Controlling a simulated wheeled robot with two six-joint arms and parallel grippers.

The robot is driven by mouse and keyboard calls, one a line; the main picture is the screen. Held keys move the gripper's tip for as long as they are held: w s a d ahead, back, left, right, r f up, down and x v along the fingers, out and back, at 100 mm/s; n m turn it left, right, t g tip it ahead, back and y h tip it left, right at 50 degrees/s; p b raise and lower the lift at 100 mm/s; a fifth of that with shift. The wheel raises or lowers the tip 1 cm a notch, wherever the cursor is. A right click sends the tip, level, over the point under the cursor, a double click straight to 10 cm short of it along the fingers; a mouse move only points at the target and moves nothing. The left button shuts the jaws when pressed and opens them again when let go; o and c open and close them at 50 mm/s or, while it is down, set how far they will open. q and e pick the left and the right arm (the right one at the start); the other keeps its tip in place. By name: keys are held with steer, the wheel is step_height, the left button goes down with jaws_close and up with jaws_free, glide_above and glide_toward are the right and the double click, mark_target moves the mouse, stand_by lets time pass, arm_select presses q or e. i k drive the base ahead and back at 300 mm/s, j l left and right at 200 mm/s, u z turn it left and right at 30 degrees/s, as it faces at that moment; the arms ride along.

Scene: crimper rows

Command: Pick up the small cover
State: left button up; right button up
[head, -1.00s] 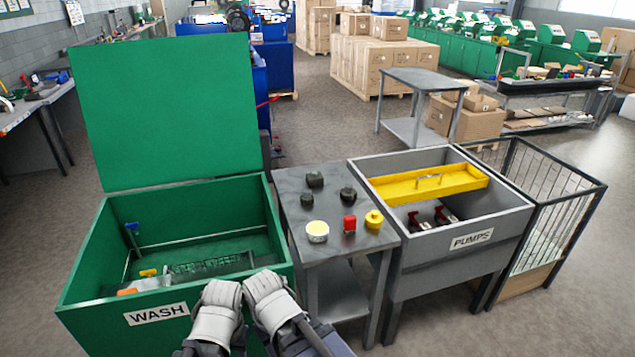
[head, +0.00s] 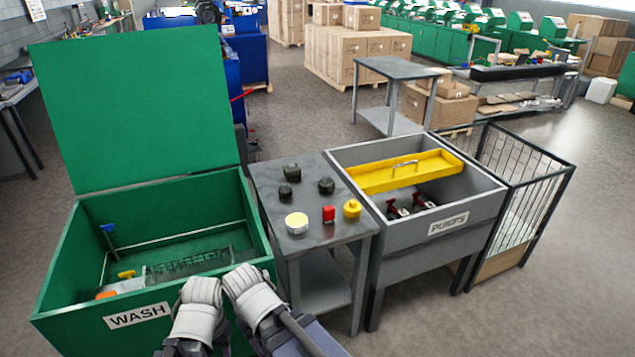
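A yellow cover-like panel (head: 405,171) with a raised rim and a metal handle (head: 404,167) lies across the back part of the grey PUMPS bin (head: 449,226). The front of that bin is uncovered. I cannot tell for sure that this panel is the small cover. My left gripper (head: 204,291) and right gripper (head: 240,278) are side by side at the bottom, in front of the green WASH bin's front right corner. Both are well short of the yellow panel. Their fingertips are not clear, and I see nothing held.
The WASH bin (head: 54,262) has its large green lid (head: 135,110) standing open. A grey table (head: 262,180) between the bins carries dark knobs, a round white-topped piece (head: 297,222), a red piece (head: 328,214) and a yellow piece (head: 352,209). A wire cage (head: 530,190) stands right of PUMPS.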

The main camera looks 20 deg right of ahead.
mark_target(292, 171)
steer(key=i+l+z, duration=0.1)
steer(key=l, duration=0.3)
steer(key=i+l, duration=0.25)
steer(key=l, duration=0.15)
steer(key=i+l+z, duration=0.15)
steer(key=l, duration=0.25)
steer(key=i+l+z, duration=0.1)
steer(key=i+l, duration=0.15)
steer(key=i+l+z, duration=0.15)
steer(key=i+l, duration=0.6)
steer(key=i, duration=0.2)
